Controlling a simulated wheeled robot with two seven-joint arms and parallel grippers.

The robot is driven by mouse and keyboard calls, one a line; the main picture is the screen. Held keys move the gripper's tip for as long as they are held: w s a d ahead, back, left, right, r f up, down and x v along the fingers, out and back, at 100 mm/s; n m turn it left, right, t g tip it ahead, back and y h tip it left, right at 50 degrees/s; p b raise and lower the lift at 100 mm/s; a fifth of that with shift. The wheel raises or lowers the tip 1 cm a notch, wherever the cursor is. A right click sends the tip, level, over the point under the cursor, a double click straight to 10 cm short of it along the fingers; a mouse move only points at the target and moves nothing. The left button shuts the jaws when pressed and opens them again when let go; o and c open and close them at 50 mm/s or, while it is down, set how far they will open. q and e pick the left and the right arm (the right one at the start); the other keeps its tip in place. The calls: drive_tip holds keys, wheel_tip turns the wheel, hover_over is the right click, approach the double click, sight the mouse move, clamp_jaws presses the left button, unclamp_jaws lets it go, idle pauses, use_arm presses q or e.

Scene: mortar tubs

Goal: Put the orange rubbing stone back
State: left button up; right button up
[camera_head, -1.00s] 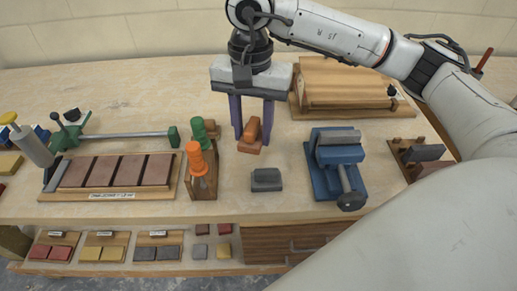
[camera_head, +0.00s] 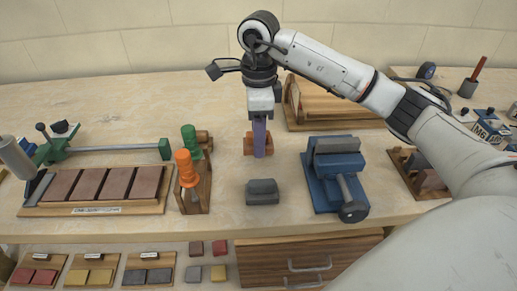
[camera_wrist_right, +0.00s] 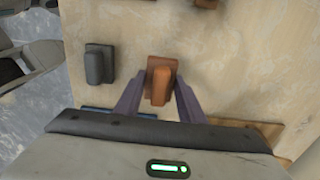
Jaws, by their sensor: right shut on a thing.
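The orange rubbing stone (camera_head: 249,145) is an orange-brown block with a raised grip, over the middle of the bench. My right gripper (camera_head: 261,142) points down and is shut on it; one purple finger covers part of the stone. In the right wrist view, the stone (camera_wrist_right: 160,78) sits between the two purple fingertips (camera_wrist_right: 158,92). I cannot tell how far it is clear of the bench top. A similar grey stone (camera_head: 263,191) lies on the bench in front of it, apart from the gripper. My left gripper is not in view.
A blue vise (camera_head: 325,185) stands to the right, with a wooden board (camera_head: 300,115) behind. Orange- and green-handled tools (camera_head: 186,168) stand in a holder to the left, beside a tray of reddish tiles (camera_head: 110,207). A lower shelf carries small coloured blocks (camera_head: 220,248).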

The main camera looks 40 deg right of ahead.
drive_tip(key=shift+f, duration=1.75)
drive_tip(key=shift+f, duration=0.15)
drive_tip(key=o, duration=1)
wheel_tip(320, 180, up, 12)
drive_tip(key=shift+r+p, duration=0.2)
drive_tip(key=shift+p, duration=0.15)
